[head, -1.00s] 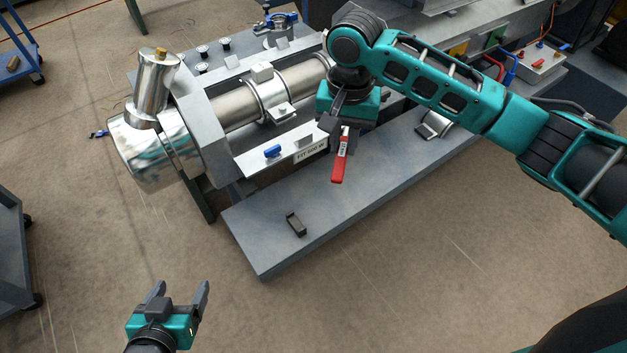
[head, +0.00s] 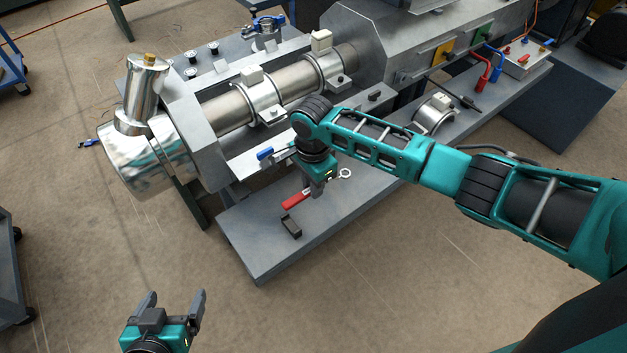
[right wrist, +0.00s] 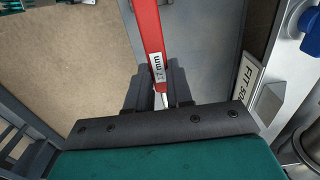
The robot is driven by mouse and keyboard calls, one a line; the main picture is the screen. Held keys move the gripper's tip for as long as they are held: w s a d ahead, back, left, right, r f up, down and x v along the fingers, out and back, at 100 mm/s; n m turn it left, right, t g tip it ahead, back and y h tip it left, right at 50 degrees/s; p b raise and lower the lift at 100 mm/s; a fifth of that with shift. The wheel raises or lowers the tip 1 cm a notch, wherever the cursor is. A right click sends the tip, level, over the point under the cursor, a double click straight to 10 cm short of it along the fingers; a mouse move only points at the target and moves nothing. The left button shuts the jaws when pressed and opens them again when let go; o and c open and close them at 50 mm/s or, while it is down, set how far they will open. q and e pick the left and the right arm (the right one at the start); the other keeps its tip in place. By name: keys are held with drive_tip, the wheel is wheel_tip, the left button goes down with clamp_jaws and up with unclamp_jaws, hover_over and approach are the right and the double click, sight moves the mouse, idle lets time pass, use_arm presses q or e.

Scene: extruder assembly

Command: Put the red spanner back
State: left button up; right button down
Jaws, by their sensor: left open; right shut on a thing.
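The red spanner (head: 296,199) is in the jaws of my right gripper (head: 318,193), over the grey shelf (head: 262,260) in front of the extruder. Its red handle points left and its silver ring end shows to the right of the jaws. In the right wrist view the red handle (right wrist: 147,30), with a white size label, runs up from between the fingers (right wrist: 160,88). Whether the spanner touches the shelf I cannot tell. A small black holder (head: 291,228) stands on the shelf just below the handle. My left gripper (head: 172,302) is open and empty, away from the shelf.
The extruder barrel (head: 229,111) with metal clamps runs behind the shelf. A blue-handled part (head: 265,154) sits on the ledge near my right gripper. A loose metal clamp (head: 432,115) lies farther right. The shelf's front left is clear.

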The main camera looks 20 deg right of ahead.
drive_tip(key=shift+f+b, duration=1.25)
drive_tip(key=shift+f, duration=1.95)
drive_tip(key=shift+f+b, duration=0.45)
drive_tip(key=shift+f, duration=0.65)
drive_tip(key=c, duration=0.9)
unclamp_jaws()
drive_tip(key=shift+c, duration=0.2)
wheel_tip(320, 180, up, 13)
drive_tip(key=p, duration=0.3)
